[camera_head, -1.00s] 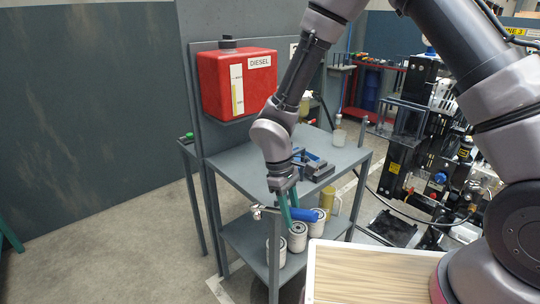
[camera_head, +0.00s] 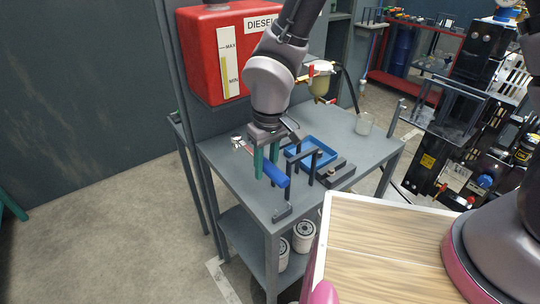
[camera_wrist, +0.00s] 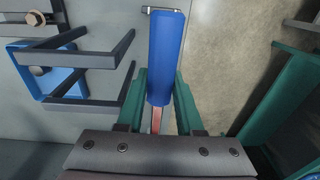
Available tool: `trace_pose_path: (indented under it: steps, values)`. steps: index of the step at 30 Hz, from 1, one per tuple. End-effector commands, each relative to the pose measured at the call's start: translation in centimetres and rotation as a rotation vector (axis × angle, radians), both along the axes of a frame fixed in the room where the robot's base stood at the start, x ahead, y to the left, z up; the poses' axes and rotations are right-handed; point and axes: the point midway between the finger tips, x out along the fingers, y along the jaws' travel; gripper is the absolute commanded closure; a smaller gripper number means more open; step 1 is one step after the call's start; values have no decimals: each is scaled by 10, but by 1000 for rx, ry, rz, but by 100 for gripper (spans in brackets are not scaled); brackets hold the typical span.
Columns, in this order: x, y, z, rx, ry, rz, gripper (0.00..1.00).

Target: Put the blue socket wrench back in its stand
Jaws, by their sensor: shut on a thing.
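The blue socket wrench shows its blue handle (camera_head: 275,173) in the head view, with its metal head (camera_head: 238,142) to the left. My gripper (camera_head: 266,166) has teal fingers and is shut on the wrench. It holds the wrench tilted above the table's left part. In the wrist view the blue handle (camera_wrist: 166,55) points away between the fingers (camera_wrist: 160,88), and a reddish shaft part lies between them. A dark frame of posts and bars (camera_head: 291,166), apparently the stand, stands just right of the handle. It also shows in the wrist view (camera_wrist: 98,62), left of the handle.
A blue tray (camera_head: 327,148) lies behind the dark frame on the grey table (camera_head: 225,165). A red diesel tank (camera_head: 205,75) hangs behind. White filters (camera_head: 303,237) stand on the lower shelf.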

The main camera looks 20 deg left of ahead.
Motion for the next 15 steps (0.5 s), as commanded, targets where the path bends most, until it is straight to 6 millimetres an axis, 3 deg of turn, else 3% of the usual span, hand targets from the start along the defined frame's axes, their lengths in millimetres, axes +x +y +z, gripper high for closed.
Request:
trace_pose_path:
  steps: [15]
  values:
    - [0,0,-42,-1,0,3,100]
